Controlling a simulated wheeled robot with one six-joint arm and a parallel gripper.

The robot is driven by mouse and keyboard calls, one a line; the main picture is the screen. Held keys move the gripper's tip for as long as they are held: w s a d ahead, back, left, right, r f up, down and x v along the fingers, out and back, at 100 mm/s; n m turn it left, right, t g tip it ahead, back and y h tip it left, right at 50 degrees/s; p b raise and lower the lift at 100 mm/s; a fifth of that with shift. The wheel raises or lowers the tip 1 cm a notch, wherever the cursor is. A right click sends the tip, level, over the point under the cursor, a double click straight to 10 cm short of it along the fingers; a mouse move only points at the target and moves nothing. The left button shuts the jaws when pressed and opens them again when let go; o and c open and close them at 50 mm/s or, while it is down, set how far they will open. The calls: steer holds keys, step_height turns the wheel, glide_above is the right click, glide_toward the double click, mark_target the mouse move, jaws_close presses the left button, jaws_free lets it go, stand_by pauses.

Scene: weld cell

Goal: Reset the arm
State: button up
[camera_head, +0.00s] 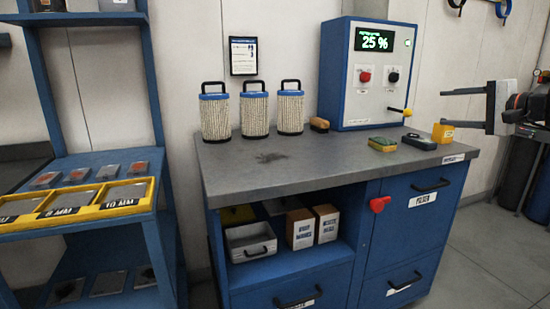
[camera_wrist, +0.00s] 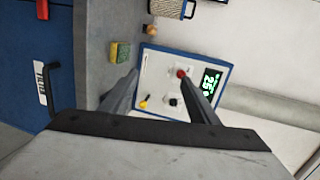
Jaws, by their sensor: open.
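My gripper (camera_head: 462,107) is at the right in the head view, above the right end of the grey workbench (camera_head: 225,160). Its two fingers point left and are apart, with nothing between them. The fingers also show in the wrist view (camera_wrist: 160,92), where they frame the blue and white control box (camera_wrist: 155,65). In the head view the control box (camera_head: 350,100) stands at the back of the bench with a display reading 25 %. It has a red knob (camera_head: 365,76), a black knob (camera_head: 393,77) and a yellow-tipped lever (camera_head: 406,112).
Three filter cartridges (camera_head: 254,115) stand on the bench beside a brush (camera_head: 319,125). A green and yellow pad (camera_head: 382,145), a dark green block (camera_head: 419,142) and a yellow box (camera_head: 443,132) lie at the right. A blue shelf (camera_head: 95,165) stands left. The bench's front middle is clear.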

steer(key=s+a+f+n+g+h, duration=0.1)
steer(key=s+a+f+n+g, duration=0.25)
steer(key=s+a+f, duration=0.55)
steer(key=s+a+f+n+g+h, duration=0.15)
steer(key=s+a+f+g, duration=0.35)
steer(key=a+f, duration=0.5)
steer(key=s+a+f+n+g+h, duration=0.1)
steer(key=s+f+n+h, duration=0.3)
steer(key=s+f, duration=1.2)
steer(key=s+n, duration=0.3)
steer(key=s, duration=0.1)
steer(key=shift+s+f+n, duration=0.25)
steer(key=shift+f+n, duration=0.05)
